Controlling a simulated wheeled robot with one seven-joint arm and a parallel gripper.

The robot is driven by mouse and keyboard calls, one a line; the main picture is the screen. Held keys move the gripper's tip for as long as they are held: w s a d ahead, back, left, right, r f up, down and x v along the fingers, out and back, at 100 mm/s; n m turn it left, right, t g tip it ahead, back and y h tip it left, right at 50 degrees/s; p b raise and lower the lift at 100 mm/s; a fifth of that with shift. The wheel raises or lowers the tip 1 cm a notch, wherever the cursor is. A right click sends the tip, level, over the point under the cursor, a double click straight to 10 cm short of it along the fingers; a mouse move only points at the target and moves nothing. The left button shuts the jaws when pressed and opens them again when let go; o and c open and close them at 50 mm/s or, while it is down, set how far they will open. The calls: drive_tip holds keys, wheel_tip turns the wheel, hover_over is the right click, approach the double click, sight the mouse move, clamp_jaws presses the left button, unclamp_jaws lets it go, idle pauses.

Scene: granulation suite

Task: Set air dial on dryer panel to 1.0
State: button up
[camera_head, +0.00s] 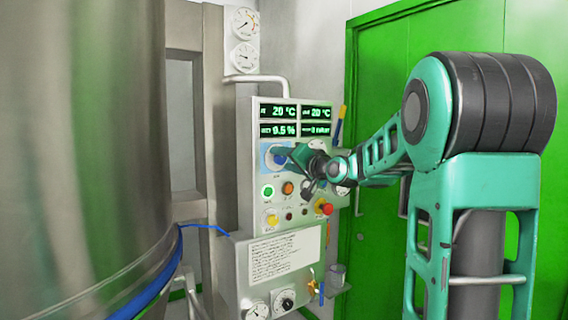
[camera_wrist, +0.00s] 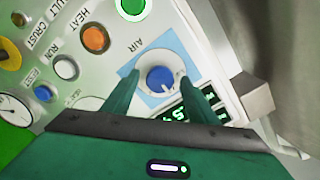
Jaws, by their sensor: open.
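The dryer panel (camera_head: 260,205) is a pale upright panel in the middle of the head view, with green-lit displays near its top. The air dial is a blue knob on a white disc with a light blue backing, at the panel's upper left, and is partly hidden by my gripper (camera_head: 290,157) in the head view. In the wrist view the air dial (camera_wrist: 160,79) lies between the two green fingers of my gripper (camera_wrist: 160,92), beside the word AIR. The fingers are open, one on each side of the knob, with gaps showing. The dial's setting is too small to read.
In the wrist view a green button (camera_wrist: 132,7), an orange HEAT button (camera_wrist: 95,38) and a white RUN button (camera_wrist: 67,67) sit near the dial. A large steel vessel (camera_head: 80,150) stands at left. A green door (camera_head: 385,55) is behind my arm.

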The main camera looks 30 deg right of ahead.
drive_tip(key=shift+w, duration=0.4)
